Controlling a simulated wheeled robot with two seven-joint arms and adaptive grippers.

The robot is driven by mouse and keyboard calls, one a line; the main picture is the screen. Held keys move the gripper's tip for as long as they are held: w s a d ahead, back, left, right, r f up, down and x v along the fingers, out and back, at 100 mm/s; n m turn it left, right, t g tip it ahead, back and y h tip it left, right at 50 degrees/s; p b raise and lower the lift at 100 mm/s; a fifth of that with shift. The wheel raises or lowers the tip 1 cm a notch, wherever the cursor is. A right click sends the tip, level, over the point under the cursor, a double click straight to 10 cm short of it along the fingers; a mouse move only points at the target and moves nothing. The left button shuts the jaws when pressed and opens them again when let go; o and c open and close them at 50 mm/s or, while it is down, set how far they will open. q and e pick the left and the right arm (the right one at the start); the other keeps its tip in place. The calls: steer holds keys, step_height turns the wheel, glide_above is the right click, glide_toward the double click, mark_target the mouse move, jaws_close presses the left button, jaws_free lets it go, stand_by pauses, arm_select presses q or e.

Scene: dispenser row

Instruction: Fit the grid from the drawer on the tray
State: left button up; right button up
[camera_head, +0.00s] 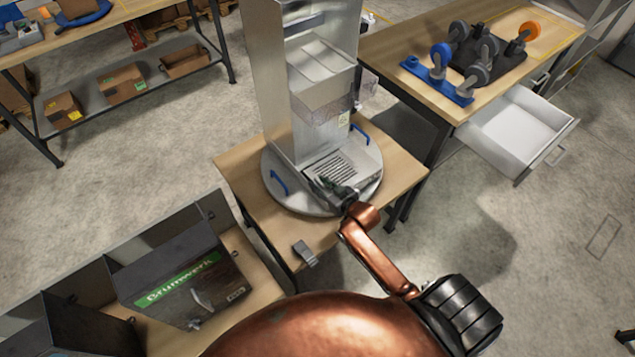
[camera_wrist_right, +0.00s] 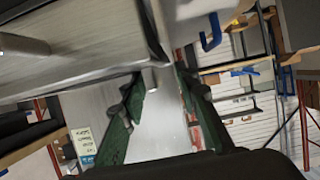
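The drawer (camera_head: 515,130) under the right-hand table is pulled out and looks empty. A slotted metal grid (camera_head: 330,164) lies at the foot of the dispenser, over the tray (camera_head: 366,176); whether it sits fully flat I cannot tell. My right gripper (camera_head: 328,187) is at the front edge of the grid and tray. In the right wrist view its green fingers (camera_wrist_right: 160,90) are apart, with a pale surface seen between them and nothing clearly clamped. A broad metal surface (camera_wrist_right: 70,70) fills the upper left there. My left gripper is not in view.
The steel dispenser (camera_head: 300,85) stands on a round plate (camera_head: 285,200) with blue handles (camera_head: 279,182). A small grey metal part (camera_head: 305,253) lies at the table's front edge. Casters (camera_head: 480,55) crowd the right-hand table. A dark Brunwerk box (camera_head: 180,275) stands at lower left.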

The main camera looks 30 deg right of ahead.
steer(key=v, duration=1.1)
steer(key=shift+a, duration=0.15)
steer(key=s+a+f+g+h, duration=0.1)
steer(key=s+f+g, duration=0.25)
steer(key=s, duration=0.55)
steer(key=s+a+f+g, duration=0.15)
steer(key=s+g, duration=0.25)
steer(key=s, duration=0.5)
steer(key=s+a+f+g+h, duration=0.1)
steer(key=s+f+g, duration=0.2)
steer(key=s, duration=0.5)
steer(key=s+a+f+g, duration=0.1)
steer(key=s+f, duration=0.1)
steer(key=f, duration=1.3)
steer(key=s+f, duration=0.2)
steer(key=f, duration=1.3)
steer(key=s+f+g, duration=0.1)
steer(key=s+f, duration=1.5)
steer(key=s, duration=0.3)
steer(key=shift+n+y, duration=0.3)
steer(key=shift+y, duration=0.1)
